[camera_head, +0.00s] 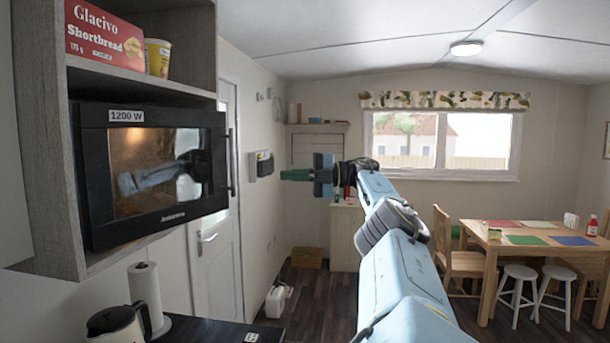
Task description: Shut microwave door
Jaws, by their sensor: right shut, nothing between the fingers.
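The black microwave (100,215) sits in a wooden wall cabinet at the left. Its dark glass door (150,185) lies across the front and looks flush with it; I cannot tell if a small gap is left. The door handle (231,165) stands upright at the right edge. My right gripper (294,175) is shut and empty, in the air to the right of the handle and apart from it, its fingers pointing left. The door glass reflects my arm. My left gripper is not in view.
A shortbread box (105,38) and a yellow cup (157,57) stand on the shelf above the microwave. Below are a kettle (118,322) and a paper roll (146,295). A dining table (478,240) with stools stands at the right. The air between gripper and handle is clear.

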